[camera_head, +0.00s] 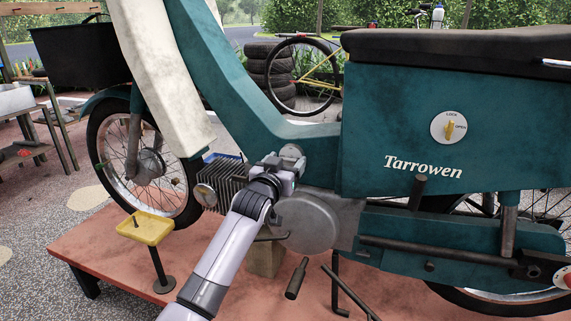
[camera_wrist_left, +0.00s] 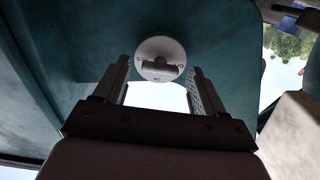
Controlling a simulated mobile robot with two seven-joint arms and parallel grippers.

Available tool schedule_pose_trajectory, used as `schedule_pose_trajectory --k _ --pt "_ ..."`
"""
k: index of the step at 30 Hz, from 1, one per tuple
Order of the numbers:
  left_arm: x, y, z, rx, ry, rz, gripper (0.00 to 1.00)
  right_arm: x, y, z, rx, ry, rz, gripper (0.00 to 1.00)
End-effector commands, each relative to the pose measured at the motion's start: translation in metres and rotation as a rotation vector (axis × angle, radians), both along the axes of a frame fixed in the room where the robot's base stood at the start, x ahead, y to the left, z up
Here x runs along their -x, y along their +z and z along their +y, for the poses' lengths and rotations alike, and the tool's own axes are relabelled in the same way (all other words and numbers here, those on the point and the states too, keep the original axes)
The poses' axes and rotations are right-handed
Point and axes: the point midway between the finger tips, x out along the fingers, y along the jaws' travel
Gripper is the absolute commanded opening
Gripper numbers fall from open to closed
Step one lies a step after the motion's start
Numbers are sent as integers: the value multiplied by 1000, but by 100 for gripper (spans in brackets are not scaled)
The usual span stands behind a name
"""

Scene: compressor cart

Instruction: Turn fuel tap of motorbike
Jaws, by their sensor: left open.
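The teal motorbike (camera_head: 420,110), marked Tarrowen, stands on a low red platform. Its fuel tap (camera_head: 292,151) is a pale round plate below the frame, partly hidden by my left gripper (camera_head: 286,163). In the left wrist view the fuel tap (camera_wrist_left: 160,47) is a round white dial with a dark bar lying roughly across the picture and small lettering, including ON. My left gripper (camera_wrist_left: 159,80) is open there, one finger on each side of the dial's lower part. Nothing shows clamped between the fingers; contact with the bar cannot be told. My right gripper is not in view.
A yellow lock knob (camera_head: 449,128) sits on the side panel. A yellow tray on a stand (camera_head: 147,227) is left of my arm. The finned engine (camera_head: 226,188) and a footpeg (camera_head: 297,279) lie close around the gripper. Tyres (camera_head: 269,68) are stacked behind.

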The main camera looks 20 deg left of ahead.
Motion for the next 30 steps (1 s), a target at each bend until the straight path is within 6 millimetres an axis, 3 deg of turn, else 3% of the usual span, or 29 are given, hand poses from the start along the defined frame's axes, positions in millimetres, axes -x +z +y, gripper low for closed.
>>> schedule_pose_trajectory --k 2,6,7,19,30 --pt "0 0 0 0 0 0 67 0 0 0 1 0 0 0" --pt "0 0 0 0 0 -1 21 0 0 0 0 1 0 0" --pt "0 0 0 0 0 -1 14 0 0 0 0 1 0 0" --pt "0 2 -1 -59 -1 -2 14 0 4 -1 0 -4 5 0" --pt "0 3 -1 -339 -1 -11 14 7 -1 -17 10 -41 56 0"
